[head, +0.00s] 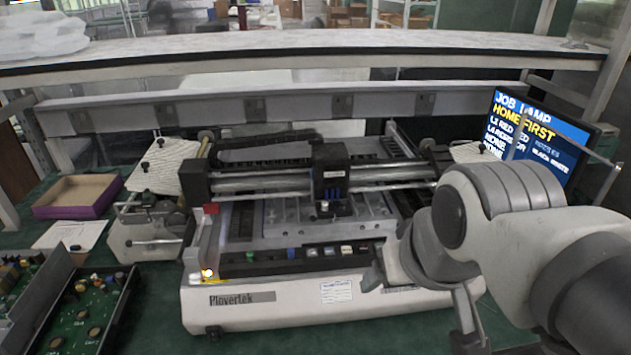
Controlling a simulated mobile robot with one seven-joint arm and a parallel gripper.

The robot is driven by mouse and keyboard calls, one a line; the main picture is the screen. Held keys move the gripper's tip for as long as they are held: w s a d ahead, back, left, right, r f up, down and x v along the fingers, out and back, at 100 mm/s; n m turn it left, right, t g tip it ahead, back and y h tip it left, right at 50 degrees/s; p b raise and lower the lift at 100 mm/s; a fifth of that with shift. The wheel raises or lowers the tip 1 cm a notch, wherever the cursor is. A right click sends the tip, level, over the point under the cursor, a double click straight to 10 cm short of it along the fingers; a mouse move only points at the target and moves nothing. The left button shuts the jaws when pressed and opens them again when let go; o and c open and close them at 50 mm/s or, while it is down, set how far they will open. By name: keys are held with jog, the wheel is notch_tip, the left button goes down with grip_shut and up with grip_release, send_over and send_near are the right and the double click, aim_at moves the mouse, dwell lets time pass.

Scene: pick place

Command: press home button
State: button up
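A white benchtop machine marked Plovertek (245,312) stands on the green table. A dark button strip (270,264) runs along its front, with a green button (250,256), a blue button (291,253), and dark and white ones (346,250) further right. Their labels are too small to read, so I cannot tell which is the home button. My arm comes in from the right and covers the right end of the strip. My gripper (373,276) is at the machine's front edge, right of the visible buttons. Its fingers are mostly hidden, and I cannot tell if it touches anything.
A screen (540,138) at the right reads "HOME FIRST" above partly hidden lines. The machine's black carriage (330,172) sits on a rail above its bed. A small lamp (207,273) glows at the front left. Circuit board trays (90,312) and an open box (75,212) lie left.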

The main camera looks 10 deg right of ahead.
grip_shut()
dwell(1.4)
